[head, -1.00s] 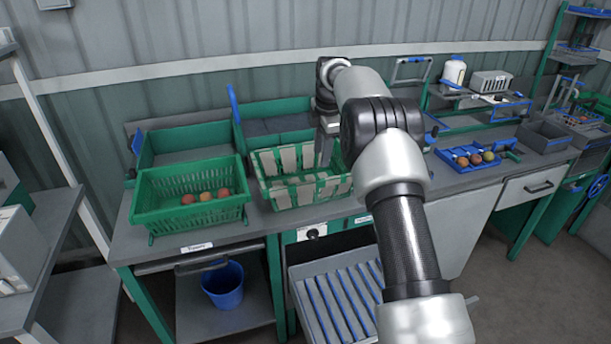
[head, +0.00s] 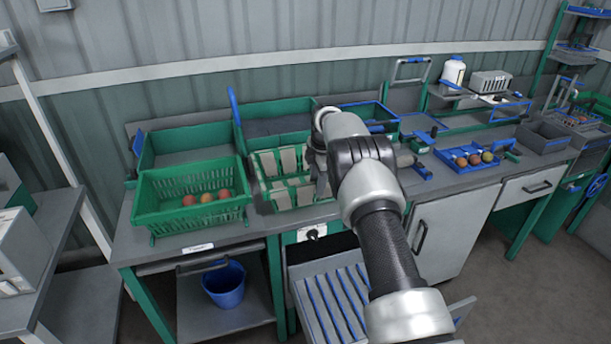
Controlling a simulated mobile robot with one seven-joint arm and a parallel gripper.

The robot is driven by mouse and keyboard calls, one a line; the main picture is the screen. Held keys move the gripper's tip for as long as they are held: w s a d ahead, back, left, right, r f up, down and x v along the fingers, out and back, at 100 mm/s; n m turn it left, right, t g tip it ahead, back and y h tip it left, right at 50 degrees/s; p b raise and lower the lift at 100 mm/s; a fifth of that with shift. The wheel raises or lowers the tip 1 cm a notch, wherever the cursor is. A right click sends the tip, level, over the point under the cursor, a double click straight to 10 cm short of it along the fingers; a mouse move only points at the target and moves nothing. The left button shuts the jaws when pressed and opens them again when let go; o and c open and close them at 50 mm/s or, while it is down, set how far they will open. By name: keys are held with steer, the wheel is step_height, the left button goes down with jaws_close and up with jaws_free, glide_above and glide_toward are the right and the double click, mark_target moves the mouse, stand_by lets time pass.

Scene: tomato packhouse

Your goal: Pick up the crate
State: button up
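A green slatted crate (head: 192,215) with three red-orange tomatoes (head: 206,197) stands at the left of the bench in the head view. A second crate, green with pale panels (head: 268,165), stands to its right. My gripper (head: 319,186) points down at the right side of this second crate, and my arm hides part of that crate. The fingertips are small and partly covered, so I cannot tell whether they touch the crate or how far apart they are.
Green-walled trays (head: 187,141) stand behind the crates. A blue tray (head: 446,160) with several round fruits lies to the right. A roller rack (head: 325,300) sticks out below the bench front. A blue bucket (head: 224,290) sits on the lower shelf.

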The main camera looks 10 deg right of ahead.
steer(key=shift+c, duration=0.4)
jaws_close()
steer(key=shift+r, duration=0.1)
steer(key=shift+r, duration=0.1)
